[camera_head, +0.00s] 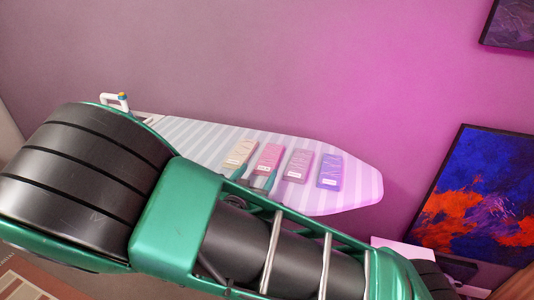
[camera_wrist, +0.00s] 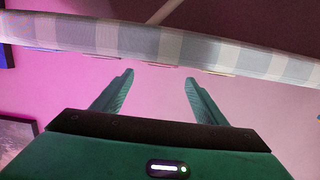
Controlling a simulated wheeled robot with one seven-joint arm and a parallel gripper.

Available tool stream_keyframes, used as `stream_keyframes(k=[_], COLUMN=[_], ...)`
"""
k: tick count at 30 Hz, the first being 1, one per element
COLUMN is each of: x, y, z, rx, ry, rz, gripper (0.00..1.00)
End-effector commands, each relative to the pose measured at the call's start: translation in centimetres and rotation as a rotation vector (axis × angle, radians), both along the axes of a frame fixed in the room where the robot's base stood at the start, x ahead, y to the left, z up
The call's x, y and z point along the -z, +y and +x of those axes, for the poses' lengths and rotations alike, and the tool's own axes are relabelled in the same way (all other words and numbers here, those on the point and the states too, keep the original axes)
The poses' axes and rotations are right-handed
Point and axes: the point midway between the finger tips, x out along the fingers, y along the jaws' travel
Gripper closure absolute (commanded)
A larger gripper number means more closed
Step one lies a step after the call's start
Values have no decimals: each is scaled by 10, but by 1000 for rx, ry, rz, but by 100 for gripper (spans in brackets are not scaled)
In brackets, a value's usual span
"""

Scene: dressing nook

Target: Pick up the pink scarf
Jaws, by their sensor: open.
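The pink scarf (camera_head: 269,156) lies folded flat on the ironing board (camera_head: 190,135), between a beige folded piece and a mauve one. It has a small white label near its near end. My gripper (camera_head: 254,181) is at the near side of the board, by the scarf's near end, mostly hidden by my arm. In the wrist view my gripper (camera_wrist: 158,80) is open with nothing between its fingers. There the board (camera_wrist: 170,42) crosses the top, and only thin edges of the folded pieces show along it; I cannot tell which edge is the scarf's.
A beige folded piece (camera_head: 240,153) lies left of the scarf; a mauve one (camera_head: 297,164) and a purple one (camera_head: 330,171) lie to its right. A white handle-like object (camera_head: 113,99) stands at the board's left end. A painting (camera_head: 475,200) is at right.

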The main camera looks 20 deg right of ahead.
Motion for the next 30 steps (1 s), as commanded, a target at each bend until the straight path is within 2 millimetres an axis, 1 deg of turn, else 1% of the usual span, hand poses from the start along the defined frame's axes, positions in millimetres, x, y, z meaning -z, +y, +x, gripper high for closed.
stream_keyframes(k=[1, 3, 6, 9, 16, 24, 27, 30], x=[1, 3, 5, 6, 10, 19, 20, 20], y=[-8, -17, -26, -32, -38, -57, -61, -61], z=[7, 15, 26, 34, 42, 72, 78, 79], rx=[6, 10, 11, 12, 12, 14, 11, 10], ry=[-1, -1, 0, 0, 0, 0, 1, 0], rz=[-3, -2, -2, -2, -1, -2, -1, 0], gripper=[34, 34, 34, 34, 34, 34, 34, 34])
